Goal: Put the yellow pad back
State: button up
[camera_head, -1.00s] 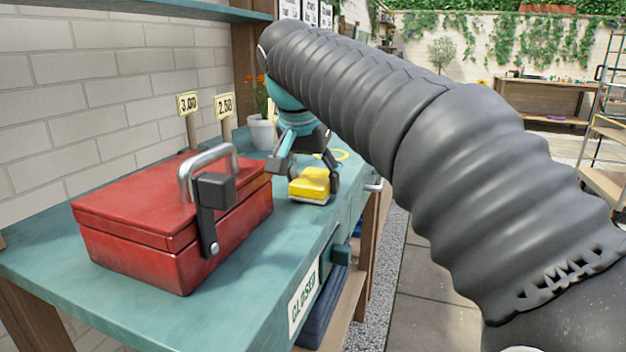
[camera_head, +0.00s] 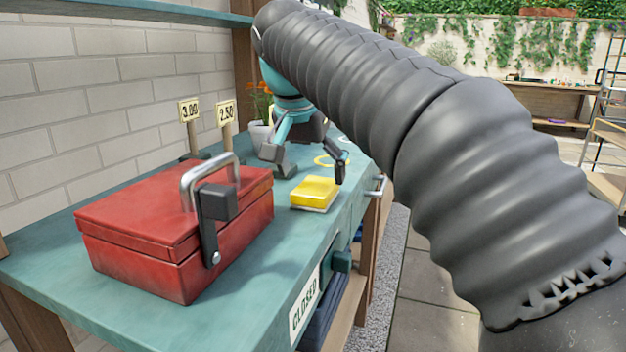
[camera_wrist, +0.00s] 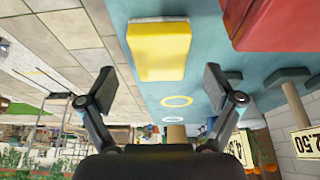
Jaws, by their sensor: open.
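The yellow pad (camera_head: 314,191), with a pale underside, lies flat on the teal bench top (camera_head: 265,262), near its front edge and right of the red toolbox. It also shows in the wrist view (camera_wrist: 159,52). My gripper (camera_head: 313,170) is open and empty, above and just behind the pad in the head view. In the wrist view its fingers (camera_wrist: 160,84) are wide apart, with the pad beyond the fingertips and touching neither.
The red toolbox (camera_head: 150,241) with a raised metal handle stands close on the left. Price signs (camera_head: 189,110) and a potted plant (camera_head: 261,135) stand along the wall behind. A drawer handle (camera_head: 376,187) juts from the bench front.

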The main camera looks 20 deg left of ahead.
jog(key=p+v, duration=0.2)
jog(key=v, duration=0.6)
jog(key=shift+r, duration=0.2)
jog(key=s+d+f, duration=0.1)
jog(key=d+f, duration=0.2)
jog(key=d, duration=0.3)
jog(key=s+d+f+n, duration=0.1)
jog(key=d+f, duration=0.2)
jog(key=d, duration=0.4)
jog(key=s+d+f, duration=0.1)
jog(key=d+f, duration=0.2)
jog(key=d, duration=0.3)
jog(key=s+d+f, duration=0.6)
jog(key=f, duration=0.4)
jog(key=s+d+f+t, duration=0.1)
jog(key=s+d+f, duration=0.6)
jog(key=f, duration=0.3)
